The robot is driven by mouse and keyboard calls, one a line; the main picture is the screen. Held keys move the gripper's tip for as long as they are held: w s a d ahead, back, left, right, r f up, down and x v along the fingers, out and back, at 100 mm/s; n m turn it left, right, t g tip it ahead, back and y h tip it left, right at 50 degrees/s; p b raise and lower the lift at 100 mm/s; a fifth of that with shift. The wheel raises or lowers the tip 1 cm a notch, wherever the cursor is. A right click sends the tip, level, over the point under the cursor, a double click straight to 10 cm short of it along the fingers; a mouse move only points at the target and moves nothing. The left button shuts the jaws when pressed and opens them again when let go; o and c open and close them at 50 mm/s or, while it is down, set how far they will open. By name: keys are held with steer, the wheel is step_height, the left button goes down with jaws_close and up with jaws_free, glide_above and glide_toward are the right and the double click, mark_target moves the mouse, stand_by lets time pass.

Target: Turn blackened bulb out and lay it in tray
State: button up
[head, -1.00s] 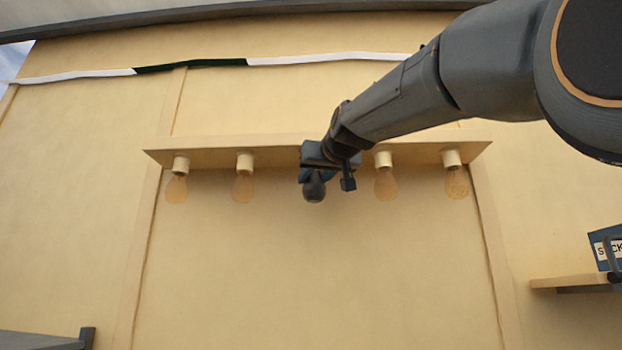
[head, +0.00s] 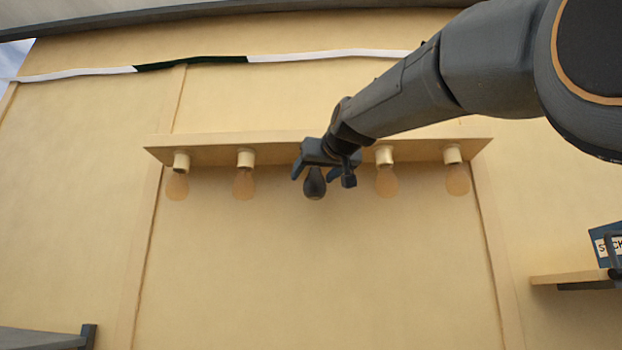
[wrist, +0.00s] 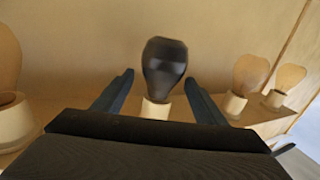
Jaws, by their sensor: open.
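The blackened bulb (head: 314,186) hangs from the middle of the cream board, dark and smooth. My gripper (head: 328,172) is at this bulb, its fingers spread apart. In the wrist view the blackened bulb (wrist: 164,66) stands between the open fingers of my gripper (wrist: 158,92), with a visible gap on each side. Its neck sits in a cream socket (wrist: 155,110). In the head view my gripper hides that socket. I see no tray in these frames.
Clear amber bulbs hang on both sides, the nearest at left (head: 244,184) and right (head: 386,182), under the cream board (head: 210,155). A shelf (head: 570,280) with a blue box (head: 606,246) is at right. The wall below the bulbs is clear.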

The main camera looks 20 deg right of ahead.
steer(key=shift+w+d+f+n+y+b, duration=0.15)
steer(key=shift+f+n+y+b, duration=0.25)
steer(key=shift+b, duration=0.55)
steer(key=shift+r+y, duration=0.25)
steer(key=shift+y, duration=0.15)
steer(key=shift+s+r+b, duration=0.15)
steer(key=shift+s+b, duration=0.05)
steer(key=shift+b, duration=0.1)
steer(key=shift+b, duration=0.35)
steer(key=c, duration=1.2)
steer(key=shift+m+h+p, duration=0.3)
steer(key=shift+h+p, duration=0.3)
steer(key=shift+p, duration=0.95)
